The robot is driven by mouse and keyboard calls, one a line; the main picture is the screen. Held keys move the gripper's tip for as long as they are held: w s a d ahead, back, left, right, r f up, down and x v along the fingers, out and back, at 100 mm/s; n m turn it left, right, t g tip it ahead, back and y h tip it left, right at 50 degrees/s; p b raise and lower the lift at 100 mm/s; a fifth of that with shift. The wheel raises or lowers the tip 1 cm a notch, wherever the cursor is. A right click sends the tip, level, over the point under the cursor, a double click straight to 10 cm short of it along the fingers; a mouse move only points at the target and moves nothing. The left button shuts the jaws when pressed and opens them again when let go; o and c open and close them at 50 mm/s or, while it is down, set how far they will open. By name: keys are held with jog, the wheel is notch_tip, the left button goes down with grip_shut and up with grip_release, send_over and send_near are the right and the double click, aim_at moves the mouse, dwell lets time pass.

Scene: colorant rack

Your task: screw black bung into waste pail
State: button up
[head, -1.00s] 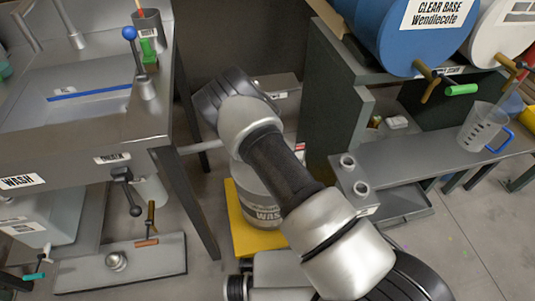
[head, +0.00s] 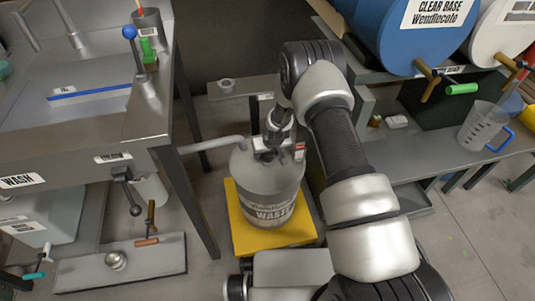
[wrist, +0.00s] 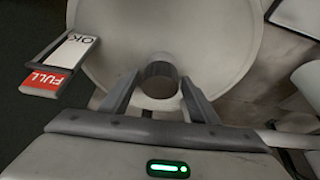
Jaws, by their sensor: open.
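The waste pail (head: 270,190) is a grey rounded drum with a "WASTE" label, upright on a yellow base. Its pale top (wrist: 220,35) fills much of the wrist view. My gripper (wrist: 158,92) is open over the top, one finger on either side of a round opening or fitting (wrist: 158,70) with a dark ribbed part. I cannot tell whether that dark part is the black bung or the inside of the neck. In the head view my gripper (head: 266,150) is low at the pail's top, partly hiding it.
A red-and-white FULL/OK gauge (wrist: 60,65) stands beside the opening. A grey pipe (head: 212,144) runs from the wash sink to the pail. A small stand (head: 240,86) with a grey ring is behind. A dark shelf rack (head: 385,105) is at right.

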jog(key=n, duration=0.2)
jog(key=n+y, duration=0.1)
jog(key=n, duration=0.1)
jog(key=shift+w+d+g+y, duration=0.1)
jog(key=shift+d+g+y, duration=0.05)
jog(key=shift+g+y, duration=0.2)
jog(key=shift+n+g, duration=0.25)
jog(key=shift+n, duration=0.75)
jog(key=c, duration=1)
jog(key=shift+o, duration=0.2)
jog(key=shift+a+r+m, duration=0.1)
jog(key=shift+a+m, duration=0.15)
jog(key=shift+m, duration=0.55)
jog(key=m+t+h, duration=0.1)
jog(key=m, duration=0.2)
jog(key=shift+m+h, duration=0.45)
jog(key=shift+m, duration=0.35)
jog(key=m+h, duration=0.1)
jog(key=m, duration=0.3)
jog(key=shift+a+h, duration=0.1)
jog(key=shift+h, duration=0.3)
jog(key=m+h, duration=0.1)
jog(key=m, duration=0.2)
jog(key=shift+m, duration=0.3)
jog(key=o, duration=1)
jog(key=shift+c, duration=0.2)
